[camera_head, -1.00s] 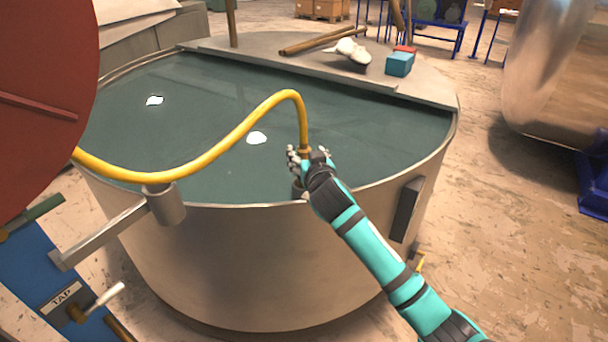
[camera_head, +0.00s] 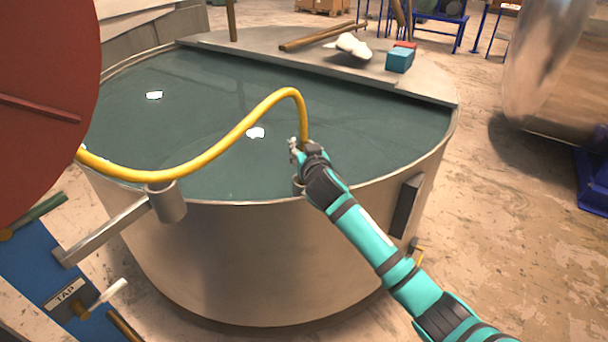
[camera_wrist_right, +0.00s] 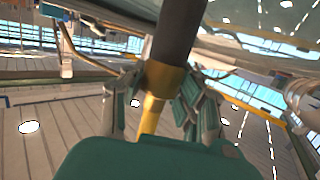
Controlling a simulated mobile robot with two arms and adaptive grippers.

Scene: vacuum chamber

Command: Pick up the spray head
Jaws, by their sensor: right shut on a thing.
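The spray head (camera_wrist_right: 176,40) is a dark cylinder with a brass collar in the right wrist view, joined to a yellow hose (camera_head: 225,143). My right gripper (camera_wrist_right: 160,100) is shut around the brass collar (camera_wrist_right: 160,78). In the head view my right gripper (camera_head: 299,153) is at the near rim of the round tank, at the hose's lower right end. The hose rises from the gripper, arches over and runs left. The gripper and arm hide most of the spray head in the head view. My left gripper is not in view.
The round metal tank (camera_head: 230,250) holds dark water. An empty holder cup (camera_head: 166,203) sits on an arm at the near rim. A red disc (camera_head: 40,90) and a blue stand labelled TAP (camera_head: 50,290) are at left. A blue block (camera_head: 399,60) and white cloth (camera_head: 352,45) lie on the back ledge.

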